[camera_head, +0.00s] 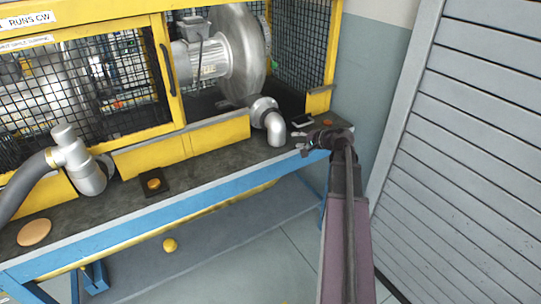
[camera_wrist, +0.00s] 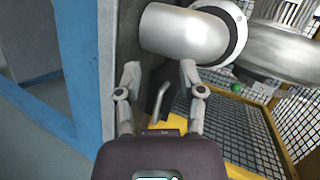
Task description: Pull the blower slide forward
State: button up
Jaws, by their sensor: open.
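The silver blower (camera_head: 240,55) sits inside the yellow cage, with its motor (camera_head: 200,60) on the left. A silver elbow pipe (camera_head: 270,120) comes out of the cage front; it also shows large in the wrist view (camera_wrist: 185,32). My gripper (camera_head: 299,142) is open at the right end of the bench, just right of the elbow's mouth. In the wrist view my gripper (camera_wrist: 160,80) has its fingers apart. A small bent metal rod, possibly a handle (camera_wrist: 159,103), shows between and beyond them, beside a dark plate. Contact with it cannot be told. I cannot clearly identify the slide.
The yellow cage (camera_head: 218,133) stands on the dark-topped blue bench (camera_head: 235,183). A left elbow (camera_head: 88,170) carries a grey hose. A slatted shutter (camera_head: 460,150) borders the right.

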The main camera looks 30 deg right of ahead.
jog(key=s+a+n+g+p, duration=0.2)
jog(key=a+g+p, duration=0.1)
jog(key=a, duration=0.4)
jog(key=s+a+n+g+y+p, duration=0.1)
jog(key=s+a+n+g+p, duration=0.2)
jog(key=a, duration=0.4)
jog(key=shift+s+a+r+n+g+y+p, duration=0.25)
jog(key=shift+s+r+n+g+y+p, duration=0.1)
jog(key=shift+g, duration=0.35)
jog(key=shift+d, duration=0.1)
jog(key=m+t+h+b, duration=0.6)
jog(key=m+t+b, duration=0.5)
jog(key=b, duration=0.1)
send_near(306, 124)
jog(key=s+d, duration=0.1)
jog(key=s, duration=0.2)
jog(key=shift+s+r+y, duration=0.1)
jog(key=shift+y, duration=0.15)
jog(key=shift+n, duration=0.25)
jog(key=b+x, duration=0.2)
jog(key=x, duration=1.1)
jog(key=shift+w, duration=0.4)
